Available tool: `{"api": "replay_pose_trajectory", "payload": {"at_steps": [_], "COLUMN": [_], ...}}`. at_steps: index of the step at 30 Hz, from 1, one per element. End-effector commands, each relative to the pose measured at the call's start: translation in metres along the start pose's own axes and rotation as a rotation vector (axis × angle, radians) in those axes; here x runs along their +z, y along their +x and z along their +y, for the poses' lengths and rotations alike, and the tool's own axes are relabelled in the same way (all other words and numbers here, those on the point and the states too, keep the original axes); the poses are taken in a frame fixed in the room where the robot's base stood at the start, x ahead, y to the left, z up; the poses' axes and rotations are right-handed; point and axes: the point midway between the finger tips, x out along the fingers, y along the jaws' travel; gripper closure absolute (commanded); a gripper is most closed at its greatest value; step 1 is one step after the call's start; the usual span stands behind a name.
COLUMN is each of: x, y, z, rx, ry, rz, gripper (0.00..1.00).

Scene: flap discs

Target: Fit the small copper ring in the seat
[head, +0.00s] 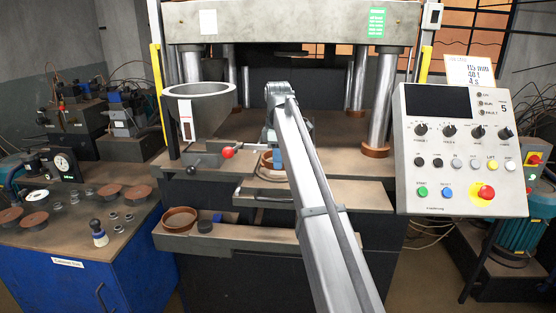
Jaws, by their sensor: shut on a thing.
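My gripper (276,160) is at the press's middle, low over the front ledge, mostly hidden by my own arm. A blue part shows at its end. A small copper-coloured ring (265,159) shows at the gripper's end, just left of the blue part, and the jaws are shut on it. Only part of this ring is visible. A round form (268,174) lies directly under it at the ledge; whether this is the seat, and whether the ring touches it, I cannot tell.
A grey hopper (202,108) and a red-knobbed lever (227,152) stand left of my gripper. A lower tray (225,235) holds a larger brown ring (180,219). The control panel (460,150) stands right. Several discs lie on the left bench (75,235).

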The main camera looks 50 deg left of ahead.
Motion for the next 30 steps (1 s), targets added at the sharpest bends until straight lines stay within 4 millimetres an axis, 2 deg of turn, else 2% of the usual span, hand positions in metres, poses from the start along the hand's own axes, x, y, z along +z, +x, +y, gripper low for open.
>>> {"api": "replay_pose_trajectory", "payload": {"at_steps": [30], "x": [0.0], "y": [0.014], "z": [0.0], "rx": [0.002], "ry": [0.0], "rz": [0.0], "gripper": [1.0]}}
